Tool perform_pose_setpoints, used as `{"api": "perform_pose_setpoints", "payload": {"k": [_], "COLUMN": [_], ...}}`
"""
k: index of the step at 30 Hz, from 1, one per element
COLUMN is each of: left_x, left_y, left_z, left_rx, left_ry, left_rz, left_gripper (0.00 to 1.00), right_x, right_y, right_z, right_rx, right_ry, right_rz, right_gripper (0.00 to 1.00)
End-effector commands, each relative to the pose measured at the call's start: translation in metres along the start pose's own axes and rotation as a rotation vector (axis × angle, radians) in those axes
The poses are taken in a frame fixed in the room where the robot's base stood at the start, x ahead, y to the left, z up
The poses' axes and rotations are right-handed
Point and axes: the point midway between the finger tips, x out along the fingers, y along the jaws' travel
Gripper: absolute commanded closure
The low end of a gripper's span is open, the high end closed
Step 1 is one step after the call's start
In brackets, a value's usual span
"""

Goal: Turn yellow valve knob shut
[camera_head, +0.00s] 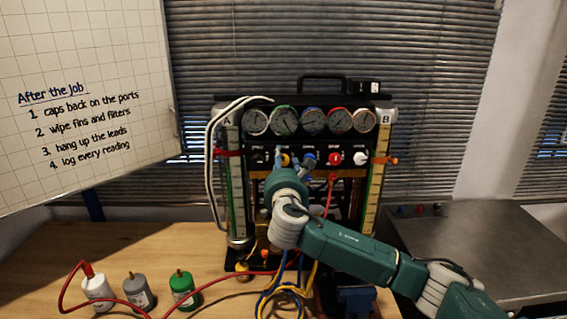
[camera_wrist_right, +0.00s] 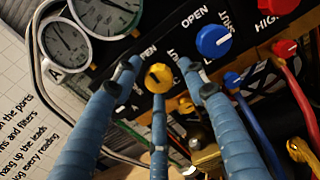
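The yellow valve knob (camera_wrist_right: 158,77) is on the black panel of the gauge rig, with "OPEN" lettering above it and other lettering partly hidden. It also shows small between my fingertips in the head view (camera_head: 286,160). My right gripper (camera_wrist_right: 158,70) has its blue fingers spread around the knob, one to its left, one to its right and one below. Gaps show between the side fingers and the knob; whether the lower finger touches it I cannot tell. In the head view the right gripper (camera_head: 294,160) is up against the panel. My left gripper is not in view.
A blue knob (camera_wrist_right: 213,40) sits close to the right finger, and a red knob (camera_head: 333,158) and a white knob (camera_head: 360,158) lie further right. Gauges (camera_head: 313,121) line the top. Hoses (camera_head: 284,290) hang below. Canisters (camera_head: 139,290) stand on the wooden table.

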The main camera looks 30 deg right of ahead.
Motion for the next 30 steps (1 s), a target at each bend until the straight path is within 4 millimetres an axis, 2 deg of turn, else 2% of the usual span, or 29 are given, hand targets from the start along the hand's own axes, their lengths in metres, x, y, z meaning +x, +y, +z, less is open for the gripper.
{"api": "perform_pose_setpoints", "payload": {"k": [1,5,6,17,30], "left_x": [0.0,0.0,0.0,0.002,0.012], "left_y": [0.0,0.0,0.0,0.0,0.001], "left_z": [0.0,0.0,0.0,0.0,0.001], "left_rx": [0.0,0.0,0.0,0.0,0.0], "left_ry": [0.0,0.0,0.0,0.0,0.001], "left_rz": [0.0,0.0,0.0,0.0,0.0], "left_gripper": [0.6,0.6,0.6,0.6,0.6], "right_x": [0.0,0.0,0.0,-0.001,-0.001], "right_y": [0.0,0.0,0.0,0.0,0.001], "right_z": [0.0,0.0,0.0,-0.003,-0.006], "right_rx": [0.0,0.0,0.0,0.053,0.395], "right_ry": [0.0,0.001,0.001,0.005,0.009], "right_rz": [0.0,0.0,0.0,-0.001,-0.001], "right_gripper": [0.71,0.97,1.0,1.0,1.0]}}
